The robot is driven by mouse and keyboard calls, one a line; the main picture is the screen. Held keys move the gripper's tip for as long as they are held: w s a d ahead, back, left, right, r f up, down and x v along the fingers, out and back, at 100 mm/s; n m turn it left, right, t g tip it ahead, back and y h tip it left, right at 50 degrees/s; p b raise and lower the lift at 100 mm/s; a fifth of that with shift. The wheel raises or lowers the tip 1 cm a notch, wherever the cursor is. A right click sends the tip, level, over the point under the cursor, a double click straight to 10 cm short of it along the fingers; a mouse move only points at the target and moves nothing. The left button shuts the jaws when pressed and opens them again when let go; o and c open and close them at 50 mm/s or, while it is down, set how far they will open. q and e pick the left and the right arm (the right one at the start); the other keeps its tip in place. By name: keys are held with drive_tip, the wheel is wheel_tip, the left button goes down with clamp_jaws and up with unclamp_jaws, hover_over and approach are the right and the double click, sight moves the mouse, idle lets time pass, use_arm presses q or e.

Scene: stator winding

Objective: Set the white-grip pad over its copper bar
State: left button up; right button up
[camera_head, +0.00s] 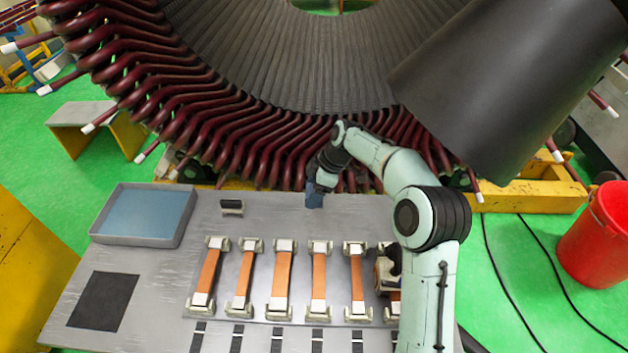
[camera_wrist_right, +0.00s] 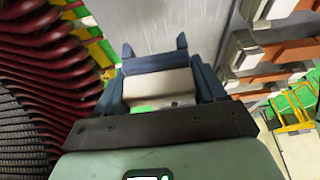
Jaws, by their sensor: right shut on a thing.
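My right gripper (camera_head: 315,192) hangs above the back edge of the work table, beyond the copper bars. In the wrist view it is shut on the white-grip pad, whose pale grip (camera_wrist_right: 160,90) sits between the fingers. A dark blue part with two prongs (camera_wrist_right: 160,62) shows beyond the grip; I cannot tell where pad ends and fingers begin. Several copper bars (camera_head: 281,280) lie in a row on the table, each with pale end blocks. The rightmost bar is mostly hidden by my arm. The pad is apart from the bars. My left gripper does not show.
A dark piece (camera_head: 232,207) stands at the table's back left. A blue-floored tray (camera_head: 145,215) and a black mat (camera_head: 104,301) lie left. Black strips (camera_head: 278,342) line the front. The stator (camera_head: 250,100) and its maroon coil ends rise close behind the gripper. A red bucket (camera_head: 597,240) stands right.

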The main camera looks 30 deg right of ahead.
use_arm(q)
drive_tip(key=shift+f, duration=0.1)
use_arm(e)
drive_tip(key=shift+f, duration=0.1)
drive_tip(key=shift+f+b, duration=0.7)
drive_tip(key=shift+f, duration=0.9)
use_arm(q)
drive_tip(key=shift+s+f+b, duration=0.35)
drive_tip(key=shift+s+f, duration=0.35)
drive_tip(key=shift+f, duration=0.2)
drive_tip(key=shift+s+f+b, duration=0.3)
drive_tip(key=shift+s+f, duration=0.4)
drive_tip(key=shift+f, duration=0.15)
use_arm(e)
drive_tip(key=shift+f, duration=1.8)
drive_tip(key=o, duration=1.2)
drive_tip(key=shift+c, duration=0.2)
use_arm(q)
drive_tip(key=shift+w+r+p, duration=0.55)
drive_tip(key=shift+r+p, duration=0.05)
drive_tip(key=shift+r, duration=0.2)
use_arm(e)
drive_tip(key=v, duration=1.3)
drive_tip(key=shift+r, duration=0.15)
drive_tip(key=shift+s, duration=0.15)
